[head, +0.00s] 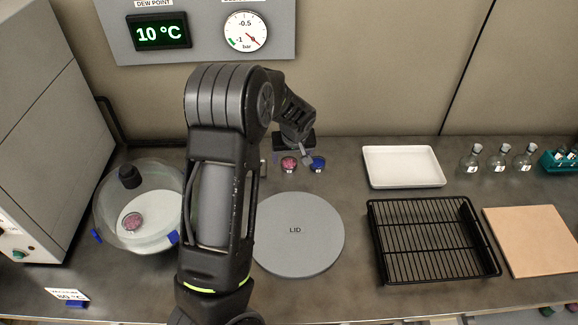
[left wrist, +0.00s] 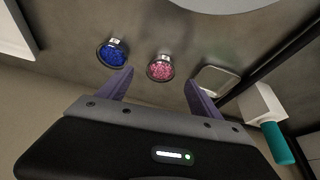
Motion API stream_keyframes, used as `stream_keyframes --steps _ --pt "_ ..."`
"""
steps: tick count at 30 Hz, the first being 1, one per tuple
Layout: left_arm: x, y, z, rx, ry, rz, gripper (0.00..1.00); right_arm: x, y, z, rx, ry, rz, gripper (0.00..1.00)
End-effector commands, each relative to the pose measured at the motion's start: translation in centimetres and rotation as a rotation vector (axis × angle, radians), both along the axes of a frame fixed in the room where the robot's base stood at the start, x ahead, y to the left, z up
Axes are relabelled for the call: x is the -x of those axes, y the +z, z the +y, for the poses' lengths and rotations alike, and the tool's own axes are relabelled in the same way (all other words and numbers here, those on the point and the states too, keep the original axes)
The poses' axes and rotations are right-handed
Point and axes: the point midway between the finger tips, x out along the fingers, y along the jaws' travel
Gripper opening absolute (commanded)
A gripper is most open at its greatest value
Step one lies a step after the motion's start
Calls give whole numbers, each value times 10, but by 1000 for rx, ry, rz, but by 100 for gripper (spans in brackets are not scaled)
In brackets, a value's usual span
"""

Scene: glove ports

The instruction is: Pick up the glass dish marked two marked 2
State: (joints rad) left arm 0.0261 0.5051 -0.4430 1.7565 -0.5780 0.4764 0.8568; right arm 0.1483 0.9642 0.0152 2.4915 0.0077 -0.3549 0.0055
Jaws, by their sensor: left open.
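Two small round dishes stand side by side near the back wall: one with pink contents (head: 289,164) and one with blue contents (head: 318,163). In the left wrist view the pink dish (left wrist: 160,69) lies between and just beyond my fingertips, and the blue dish (left wrist: 112,53) lies left of the left finger. Each has a small white tag whose number I cannot read. Another pink dish (head: 133,222) sits inside a clear round vessel (head: 160,180). My left gripper (head: 307,156) is open and empty above the two dishes; its fingers also show in the left wrist view (left wrist: 159,82). My right gripper is not seen.
A grey disc marked LID (head: 295,252) lies in the middle. A white tray (head: 403,180), black wire rack (head: 425,268), tan board (head: 533,240) and several flasks (head: 499,160) are to the right. A teal-handled thing (left wrist: 278,143) is near the gripper's right side.

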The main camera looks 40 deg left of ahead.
Motion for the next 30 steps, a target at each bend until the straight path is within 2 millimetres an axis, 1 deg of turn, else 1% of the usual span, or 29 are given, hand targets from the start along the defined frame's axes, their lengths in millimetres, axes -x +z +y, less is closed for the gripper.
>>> stream_keyframes --steps 2,5,10,12,14,30 --pt "0 -1 1 -1 0 1 74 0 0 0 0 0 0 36" --pt "-2 -8 4 -1 2 1 74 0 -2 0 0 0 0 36" --pt "-8 -31 14 0 1 3 74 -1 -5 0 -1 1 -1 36" --pt "-11 -41 16 -1 1 2 74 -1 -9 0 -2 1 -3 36" --pt "-13 -45 17 -1 0 1 74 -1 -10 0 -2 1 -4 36" --pt "-14 -47 18 0 0 0 74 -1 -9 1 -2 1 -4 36"
